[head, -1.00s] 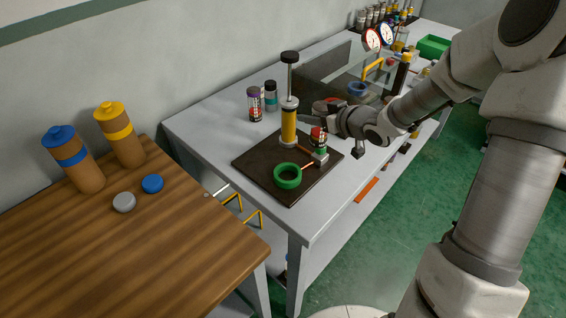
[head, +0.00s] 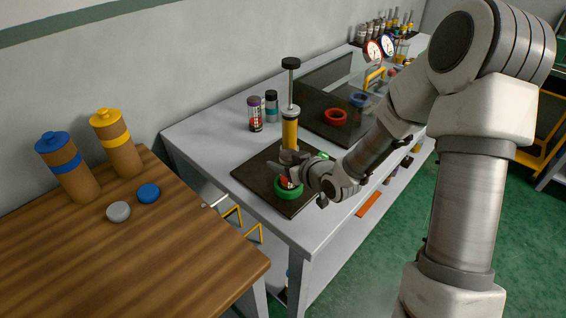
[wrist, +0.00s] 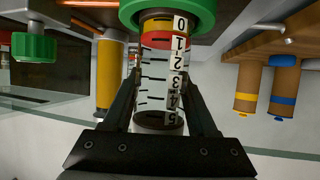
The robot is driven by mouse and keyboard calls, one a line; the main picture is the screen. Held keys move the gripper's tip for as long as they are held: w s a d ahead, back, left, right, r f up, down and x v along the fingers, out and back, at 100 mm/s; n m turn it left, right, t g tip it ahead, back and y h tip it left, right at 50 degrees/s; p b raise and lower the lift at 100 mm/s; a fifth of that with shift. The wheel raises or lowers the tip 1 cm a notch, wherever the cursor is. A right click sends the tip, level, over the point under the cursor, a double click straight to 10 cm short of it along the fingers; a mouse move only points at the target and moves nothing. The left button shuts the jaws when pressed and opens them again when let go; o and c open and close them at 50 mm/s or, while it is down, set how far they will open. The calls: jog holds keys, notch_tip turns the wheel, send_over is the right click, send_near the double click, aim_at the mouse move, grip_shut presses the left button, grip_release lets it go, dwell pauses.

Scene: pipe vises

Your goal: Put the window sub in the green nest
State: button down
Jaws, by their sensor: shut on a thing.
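The window sub (wrist: 158,85) is a pale tube with a black 0-to-5 scale and a red band near its 0 end. My gripper (wrist: 160,78) is shut on it, one finger along each side. The green nest (wrist: 204,14) is a thick green ring; the sub's 0 end lines up with it and overlaps it. I cannot tell how far that end is inside. In the head view the green nest (head: 288,193) sits on a dark board (head: 252,176), with my gripper (head: 291,176) just above it. The sub is mostly hidden there, with a little red showing.
A yellow upright pump (head: 289,133) stands close behind my gripper on the board. A green-topped fitting (wrist: 32,47) is beside the nest. Two spray-like cans (head: 255,114) stand farther back. A red ring (head: 335,116) lies on a dark tray. The wooden table (head: 130,240) is at left.

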jog(key=shift+f, duration=0.1)
jog(key=shift+c, duration=1)
grip_release()
jog(key=shift+r, duration=0.35)
jog(key=b+v, duration=0.2)
jog(key=v, duration=0.9)
jog(key=shift+s+d+b, duration=0.25)
jog(key=shift+s+b, duration=0.1)
jog(key=shift+b, duration=0.05)
